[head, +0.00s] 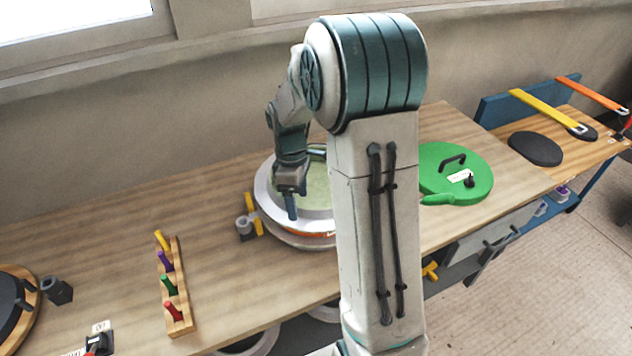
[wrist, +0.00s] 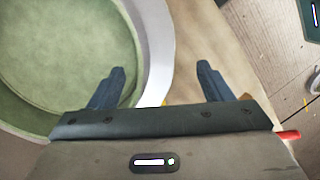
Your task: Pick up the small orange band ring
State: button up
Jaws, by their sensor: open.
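An orange band (head: 318,234) shows as a short arc low on the front side of the round white-rimmed mould (head: 268,203). My arm hides the rest of it, so I cannot tell whether it is a separate ring. My gripper (head: 291,206) is above the left part of the mould. In the wrist view my gripper (wrist: 160,82) is open, with nothing between its fingers. The mould's pale rim (wrist: 158,40) passes below and between the fingers, with its green inside (wrist: 75,50) at left. No orange ring is clear there.
A wooden rack (head: 180,322) with coloured pegs stands at left. Yellow clamps and a grey cylinder (head: 244,228) sit beside the mould. A green lid (head: 458,172) lies to the right. Yellow (head: 545,108) and orange (head: 592,95) straps lie at far right. Bench between rack and mould is clear.

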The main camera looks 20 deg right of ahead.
aim_at(304, 219)
jog(key=shift+s+d+f+p, duration=0.15)
jog(key=shift+d+f+p, duration=0.1)
jog(key=shift+f, duration=0.7)
jog(key=shift+s+d+f+p, duration=0.1)
jog(key=shift+f+p, duration=0.2)
jog(key=shift+f, duration=0.65)
jog(key=shift+s+d+f+p, duration=0.15)
jog(key=shift+d+f+p, duration=0.1)
jog(key=shift+f, duration=0.7)
jog(key=shift+w+r, duration=0.1)
jog(key=c, duration=1.6)
